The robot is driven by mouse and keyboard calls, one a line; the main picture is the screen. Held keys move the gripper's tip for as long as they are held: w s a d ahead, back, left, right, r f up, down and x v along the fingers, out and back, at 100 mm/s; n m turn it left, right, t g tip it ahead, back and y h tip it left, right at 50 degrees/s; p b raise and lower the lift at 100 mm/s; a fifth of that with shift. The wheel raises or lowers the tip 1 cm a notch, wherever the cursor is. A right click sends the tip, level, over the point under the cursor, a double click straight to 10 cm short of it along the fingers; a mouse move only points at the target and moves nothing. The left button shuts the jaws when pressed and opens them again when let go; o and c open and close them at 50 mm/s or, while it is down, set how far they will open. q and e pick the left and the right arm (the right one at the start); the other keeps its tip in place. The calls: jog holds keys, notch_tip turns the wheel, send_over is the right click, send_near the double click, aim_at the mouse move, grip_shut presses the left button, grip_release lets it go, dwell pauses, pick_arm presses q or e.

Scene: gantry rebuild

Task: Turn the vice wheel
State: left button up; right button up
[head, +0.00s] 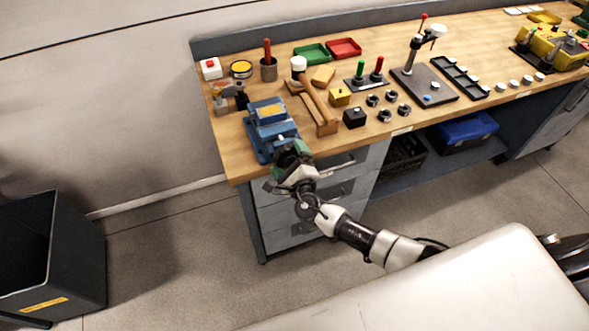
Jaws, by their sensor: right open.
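The blue vice (266,118) stands at the left front part of the workbench, with a yellow piece on its top. My right gripper (287,158) is at the front end of the vice, over the bench's front edge, and it is open. Green parts show on both sides of the gripper. I cannot tell whether these belong to the vice wheel or to the gripper. The wheel is mostly hidden behind the gripper, and contact cannot be told. My left gripper is not in view.
The wooden workbench (345,147) holds a mallet (318,105) right of the vice, a black block (354,117), several nuts and a drill stand (424,84). A clamp-like tool (228,96) is behind the vice. A dark bin (82,265) stands on the floor at left.

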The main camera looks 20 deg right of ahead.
jog(key=s+b, duration=0.1)
jog(key=s, duration=0.9)
jog(key=shift+d, duration=0.2)
jog(key=shift+s, duration=0.1)
jog(key=s+d+f+m+g+h+b, duration=0.1)
jog(key=s+d+f+m+g, duration=0.25)
jog(key=f+m, duration=0.5)
jog(key=s+d+f+m+g+h+b, duration=0.1)
jog(key=s+d+f+m+g, duration=0.25)
jog(key=f, duration=0.75)
jog(key=s+d+f+m+g+h+b, duration=0.1)
jog(key=s+f+m+g+b, duration=0.15)
jog(key=s+f+m, duration=0.45)
jog(key=s+f+m+g+y+b, duration=0.1)
jog(key=s+f+m+g, duration=0.2)
jog(key=s+f+m, duration=0.6)
jog(key=s+a+f+m+g+y+b, duration=0.1)
jog(key=s+f+m+g, duration=0.3)
jog(key=s+f+m, duration=0.5)
jog(key=s+m, duration=0.6)
jog(key=s, duration=0.1)
jog(key=shift+s+a+f+m, duration=0.2)
jog(key=shift+s+a+m, duration=0.1)
jog(key=shift+m, duration=0.1)
jog(key=shift+g, duration=0.25)
